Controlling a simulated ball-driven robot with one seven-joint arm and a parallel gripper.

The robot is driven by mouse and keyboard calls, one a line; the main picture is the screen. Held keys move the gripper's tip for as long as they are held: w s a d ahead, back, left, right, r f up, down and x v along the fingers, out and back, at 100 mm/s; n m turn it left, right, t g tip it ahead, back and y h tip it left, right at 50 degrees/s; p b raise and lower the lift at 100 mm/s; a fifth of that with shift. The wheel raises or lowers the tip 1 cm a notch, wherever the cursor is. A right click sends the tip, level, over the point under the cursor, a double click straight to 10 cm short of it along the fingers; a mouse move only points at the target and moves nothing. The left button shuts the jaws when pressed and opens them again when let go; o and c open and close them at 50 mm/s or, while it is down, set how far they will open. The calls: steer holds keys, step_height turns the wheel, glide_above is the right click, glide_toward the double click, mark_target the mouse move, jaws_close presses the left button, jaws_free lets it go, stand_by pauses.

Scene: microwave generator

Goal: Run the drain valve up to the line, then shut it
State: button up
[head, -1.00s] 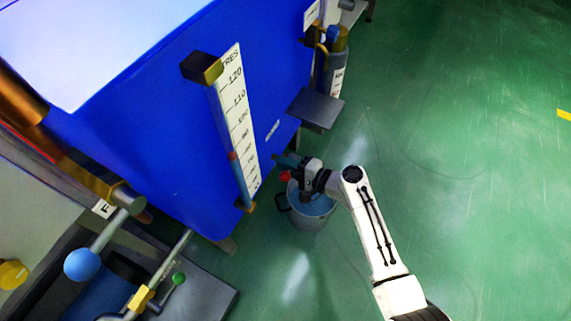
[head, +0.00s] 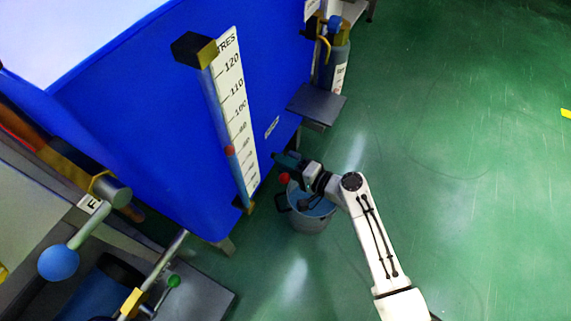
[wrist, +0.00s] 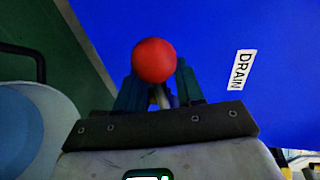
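The blue tank (head: 160,130) carries a "LITRES" scale (head: 238,110) beside an upright sight tube (head: 215,105). A red band (head: 229,150) sits low on the tube; the liquid level is not clear to me. My gripper (head: 287,160) is low at the tank's side, by the red ball knob (head: 284,177). In the wrist view the red knob (wrist: 154,60) covers the space between my teal fingers, with a bit of metal stem below it. The fingers are apart, but the knob hides their tips and any contact. The "DRAIN" label (wrist: 241,70) is to the right.
A grey bucket (head: 308,217) stands on the floor under my gripper. A dark shelf (head: 316,105) juts from the tank behind it. Blue-knobbed (head: 58,262) and green-knobbed (head: 173,281) levers are at the lower left. The green floor at right is clear.

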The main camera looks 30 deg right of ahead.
steer(key=shift+r, duration=0.1)
steer(key=p+v, duration=0.3)
steer(key=v, duration=0.7)
steer(key=shift+s+d, duration=0.25)
steer(key=shift+s, duration=0.05)
